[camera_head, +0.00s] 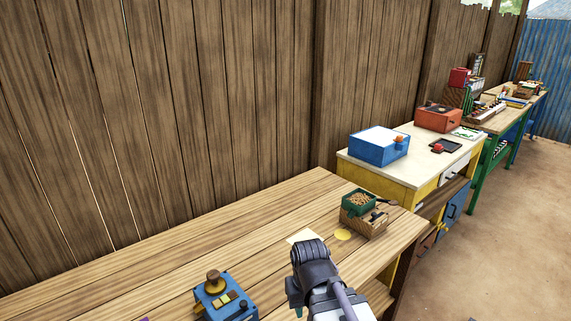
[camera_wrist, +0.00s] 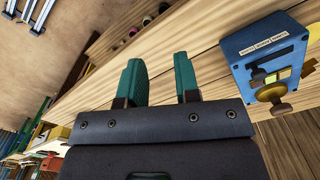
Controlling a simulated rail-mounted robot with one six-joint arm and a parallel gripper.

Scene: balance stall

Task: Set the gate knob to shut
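A blue box (camera_head: 224,297) stands at the near end of the wooden bench, with a brass knob (camera_head: 214,281) on top. In the wrist view the blue box (camera_wrist: 250,44) is at the upper right, with a white three-word label strip, a dark knob (camera_wrist: 258,76) and the brass knob (camera_wrist: 270,92). The words are too small to read surely. A green grain hopper (camera_head: 360,201) sits on a wooden block further along, with dark fittings. I cannot tell which knob is the gate knob. My gripper (camera_wrist: 160,80) is open and empty, left of the blue box in the wrist view, not touching it.
The bench (camera_head: 130,262) has free room between the blue box and the hopper. A pale sheet (camera_head: 303,237) and a yellow disc (camera_head: 343,234) lie near the hopper. A plank wall (camera_head: 190,110) runs behind; a yellow table (camera_head: 405,170) with boxes stands beyond.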

